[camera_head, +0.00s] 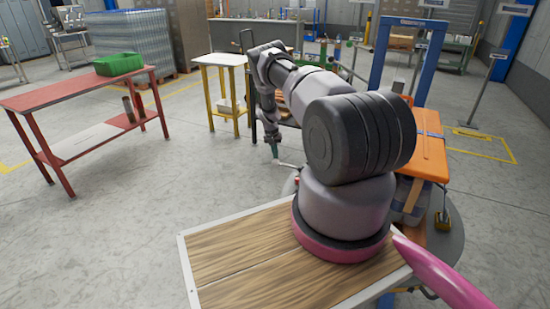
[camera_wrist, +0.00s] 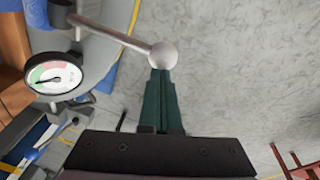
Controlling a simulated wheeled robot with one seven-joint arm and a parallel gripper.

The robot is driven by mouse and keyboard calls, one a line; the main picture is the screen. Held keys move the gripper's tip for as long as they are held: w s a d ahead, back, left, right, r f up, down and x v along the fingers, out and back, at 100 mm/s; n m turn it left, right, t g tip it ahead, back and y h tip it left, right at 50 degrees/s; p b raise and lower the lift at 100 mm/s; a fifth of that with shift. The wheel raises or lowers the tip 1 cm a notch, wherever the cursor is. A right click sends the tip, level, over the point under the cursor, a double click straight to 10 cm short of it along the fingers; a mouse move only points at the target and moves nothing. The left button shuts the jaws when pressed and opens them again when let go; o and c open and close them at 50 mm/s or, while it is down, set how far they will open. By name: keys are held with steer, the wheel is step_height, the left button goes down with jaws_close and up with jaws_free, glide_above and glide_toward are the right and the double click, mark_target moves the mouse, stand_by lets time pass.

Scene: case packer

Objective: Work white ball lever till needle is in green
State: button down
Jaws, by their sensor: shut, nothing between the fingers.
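The white ball (camera_wrist: 163,55) sits on the end of a grey metal lever rod (camera_wrist: 118,35) in the wrist view. My gripper (camera_wrist: 161,75) is shut and empty, its green fingertips right at the ball's near edge; I cannot tell whether they touch it. The round gauge (camera_wrist: 53,77) is at the left of the wrist view, with red and green patches on a white face. Its dark needle points toward the left of the picture; I cannot tell for certain which patch it is on. In the head view my gripper (camera_head: 275,151) is small, beyond my arm.
In the head view, a red table (camera_head: 70,95) with a green bin (camera_head: 118,64) stands at the left. A yellow-legged table (camera_head: 222,60) stands behind my gripper. An orange-topped unit (camera_head: 430,155) is at the right.

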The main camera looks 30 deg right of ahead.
steer(key=w+a+r, duration=0.2)
steer(key=a+r, duration=0.1)
steer(key=r, duration=0.8)
steer(key=shift+w, duration=0.4)
steer(key=shift+r, duration=0.15)
steer(key=s+a+r+t+y, duration=0.1)
steer(key=s+a+r, duration=0.1)
steer(key=r, duration=0.9)
steer(key=s+a+r+t, duration=0.1)
steer(key=s+a+r, duration=0.15)
steer(key=r, duration=0.75)
steer(key=s+a+r+y, duration=0.1)
steer(key=a+r, duration=0.1)
steer(key=r, duration=0.9)
steer(key=s+a+r+t, duration=0.1)
steer(key=s+a+r, duration=0.3)
steer(key=s+r, duration=0.5)
steer(key=s+a+r+n+t+y, duration=0.1)
steer(key=s+a+r, duration=0.2)
steer(key=s+r, duration=0.4)
steer(key=s+a+r+t+y, duration=0.1)
steer(key=s+a+r, duration=0.25)
steer(key=s, duration=0.45)
steer(key=s+a, duration=0.1)
steer(key=s, duration=0.7)
steer(key=s+a+n+t, duration=0.1)
steer(key=s+a, duration=0.1)
steer(key=s, duration=0.7)
steer(key=shift+s+a+r+t, duration=0.2)
steer(key=shift+s+a+t, duration=0.1)
